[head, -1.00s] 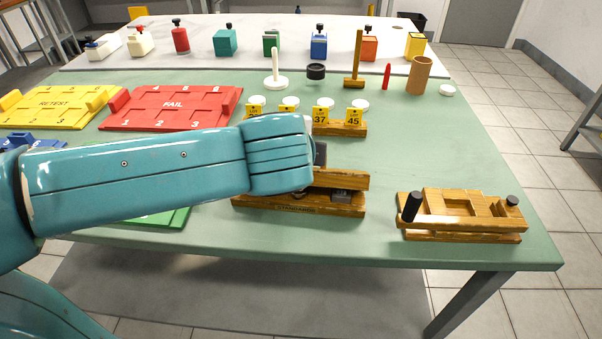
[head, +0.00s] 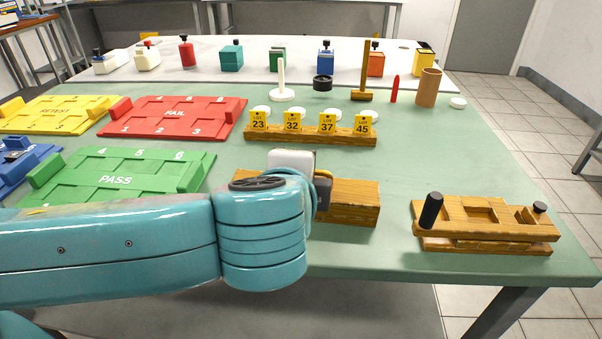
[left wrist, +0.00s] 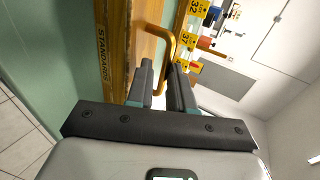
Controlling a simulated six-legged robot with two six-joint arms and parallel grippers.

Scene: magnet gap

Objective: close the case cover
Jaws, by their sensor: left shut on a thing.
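The wooden case (head: 352,203) sits near the table's front edge in the head view, its left part hidden by my left arm. Its cover looks down on the body, with no gap that I can see. In the left wrist view the case wall (left wrist: 116,45) carries the word STANDARDS, and a brass-coloured loop handle (left wrist: 166,30) stands out from the case. My left gripper (left wrist: 165,70) is shut on this handle. In the head view the gripper (head: 322,190) is at the case, mostly hidden behind my wrist. My right gripper is not in view.
A wooden fixture with a black knob (head: 484,222) stands to the right. A wooden rack with yellow lot tags (head: 310,137) is behind the case. The green PASS tray (head: 118,178) and red FAIL tray (head: 172,116) lie left. Table between case and fixture is clear.

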